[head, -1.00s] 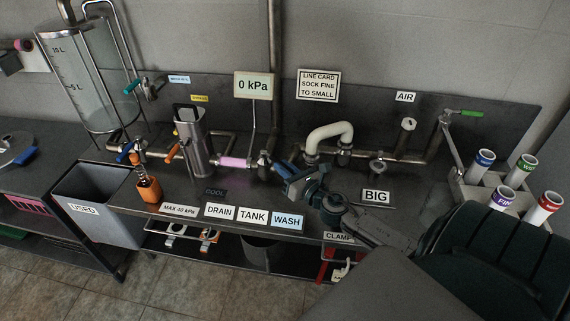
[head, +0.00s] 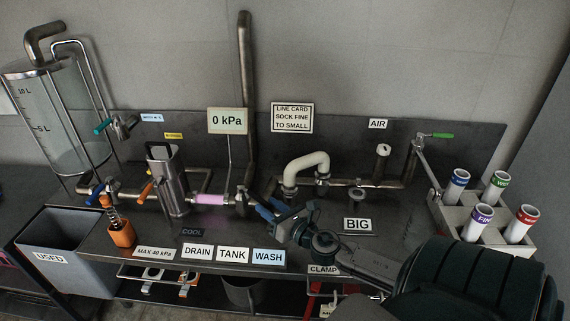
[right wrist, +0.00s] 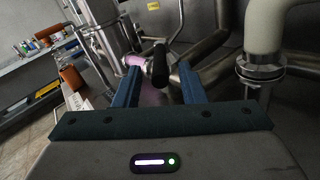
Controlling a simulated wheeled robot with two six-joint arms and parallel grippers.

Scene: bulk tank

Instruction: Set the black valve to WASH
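The black valve (head: 243,197) sits on the pipe right of a pink section, behind the DRAIN (head: 198,253), TANK (head: 233,255) and WASH (head: 268,257) labels on the bench's front edge. In the right wrist view its black handle (right wrist: 160,65) shows between the two blue fingers, slightly beyond their tips as far as I can tell. My right gripper (head: 267,208) is open and empty, just right of the valve in the head view; it also shows in the right wrist view (right wrist: 158,86). Contact with the handle cannot be made out. My left gripper is not in view.
A white bent hose (head: 306,170) stands right of the valve. A steel cylinder (head: 168,185) with an orange handle stands left. The gauge sign (head: 228,121) reads 0 kPa. A rack of coloured tubes (head: 455,212) is at the right. An orange holder (head: 121,234) stands at the left front.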

